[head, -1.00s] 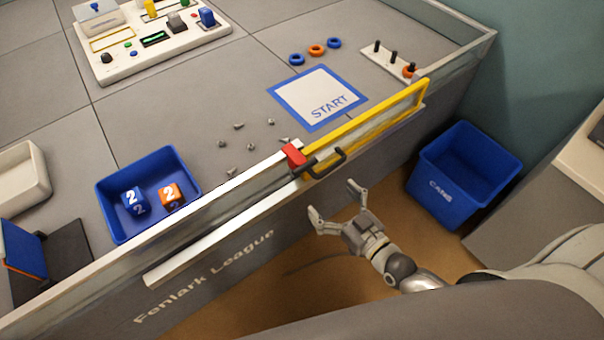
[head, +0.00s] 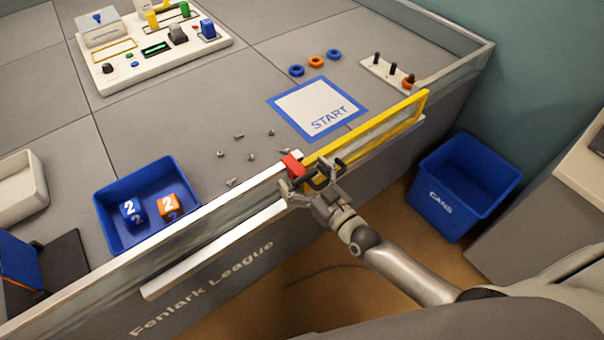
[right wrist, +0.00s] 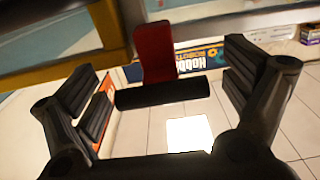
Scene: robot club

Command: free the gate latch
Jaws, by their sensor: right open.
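The yellow-framed gate (head: 378,125) stands in the arena's front wall. The red latch (head: 292,166) sits at the gate's left end, against the white-topped wall; it also shows upright in the right wrist view (right wrist: 155,50). A black handle (head: 322,178) is on the gate's front near the latch. It appears as a dark bar in the right wrist view (right wrist: 162,93). My right gripper (head: 312,176) is open, with its fingers on either side of the handle and just below the latch. Contact with the handle cannot be told. My left gripper is not in view.
A blue bin with number cubes (head: 107,222) stands inside the wall at left, with several loose screws (head: 251,157) near the latch. The START mat (head: 290,101) lies behind the gate. A blue CANS bin (head: 440,215) stands on the floor at right.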

